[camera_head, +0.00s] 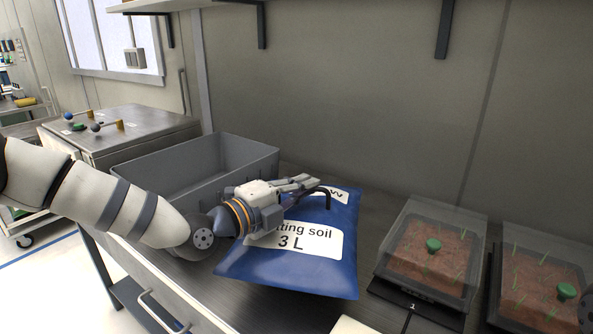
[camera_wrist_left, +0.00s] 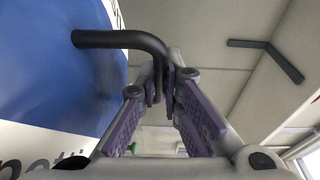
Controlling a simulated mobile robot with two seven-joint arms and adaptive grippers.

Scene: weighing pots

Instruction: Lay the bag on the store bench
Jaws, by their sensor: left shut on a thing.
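The blue bag (camera_head: 286,277) has white labels that read "...tting soil 3 L". It is over the dark bench top (camera_head: 346,309), just right of a grey bin; I cannot tell whether it rests on the bench. My left gripper (camera_head: 318,186) reaches across the bag's upper part and is shut on its black handle (camera_head: 327,200). In the left wrist view the bag (camera_wrist_left: 60,75) fills the left side, and the bent black handle (camera_wrist_left: 125,39) runs between the purple finger pads (camera_wrist_left: 162,105).
The open grey bin (camera_head: 195,165) stands behind and left of the bag. Clear-covered trays of soil (camera_head: 432,250) (camera_head: 540,285) with green knobs stand to the right. A metal-topped cabinet (camera_head: 140,130) with small knobbed items is at back left. A shelf with brackets hangs above.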

